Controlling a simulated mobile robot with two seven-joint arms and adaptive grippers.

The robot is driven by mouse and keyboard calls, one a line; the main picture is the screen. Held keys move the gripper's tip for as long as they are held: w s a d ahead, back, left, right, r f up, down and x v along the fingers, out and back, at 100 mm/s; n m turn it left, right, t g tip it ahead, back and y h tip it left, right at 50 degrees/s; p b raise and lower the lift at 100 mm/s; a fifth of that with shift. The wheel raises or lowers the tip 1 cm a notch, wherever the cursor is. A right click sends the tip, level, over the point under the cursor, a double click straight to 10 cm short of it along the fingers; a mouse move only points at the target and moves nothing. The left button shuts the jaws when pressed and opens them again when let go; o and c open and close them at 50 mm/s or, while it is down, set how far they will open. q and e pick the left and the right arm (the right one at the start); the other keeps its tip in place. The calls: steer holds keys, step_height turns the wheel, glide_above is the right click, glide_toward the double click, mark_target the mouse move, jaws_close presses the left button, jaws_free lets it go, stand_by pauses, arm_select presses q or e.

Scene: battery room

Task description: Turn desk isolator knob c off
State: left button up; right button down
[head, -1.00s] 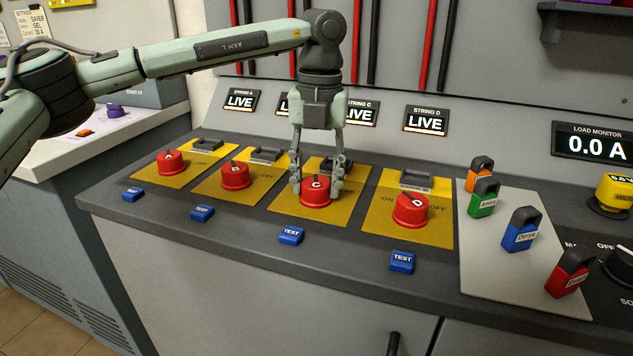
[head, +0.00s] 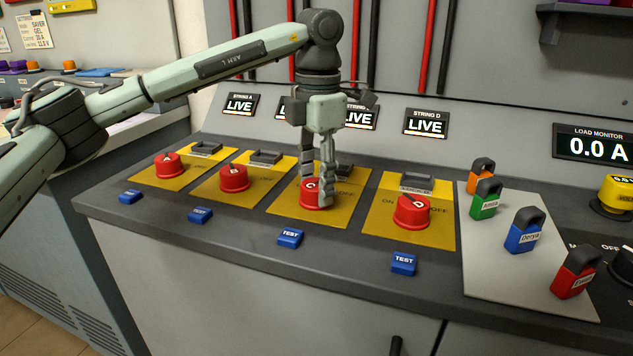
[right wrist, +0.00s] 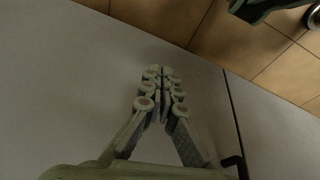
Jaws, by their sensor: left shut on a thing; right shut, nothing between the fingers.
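Red knob C (head: 313,198) sits on a yellow plate (head: 343,209) in the middle of the desk in the head view. My left gripper (head: 325,191) points straight down and is shut on knob C, its fingers covering part of the knob and its letter. The STRING C display (head: 361,117) behind it reads LIVE and is partly hidden by the gripper. My right gripper (right wrist: 162,88) shows only in the right wrist view, shut and empty beside a pale flat cabinet surface.
Red knobs A (head: 167,166), B (head: 234,179) and D (head: 411,212) stand on their own yellow plates. Blue TEST buttons line the front, one below knob C (head: 290,238). Several coloured padlocks, such as a blue one (head: 523,231), stand on a grey plate at right.

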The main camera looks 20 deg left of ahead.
mark_target(316, 185)
arm_select(q)
steer(key=shift+m, duration=1.4)
steer(key=o, duration=1.2)
steer(key=shift+c, duration=0.2)
step_height(316, 185, up, 12)
steer(key=shift+s, duration=0.2)
steer(key=shift+d, duration=0.1)
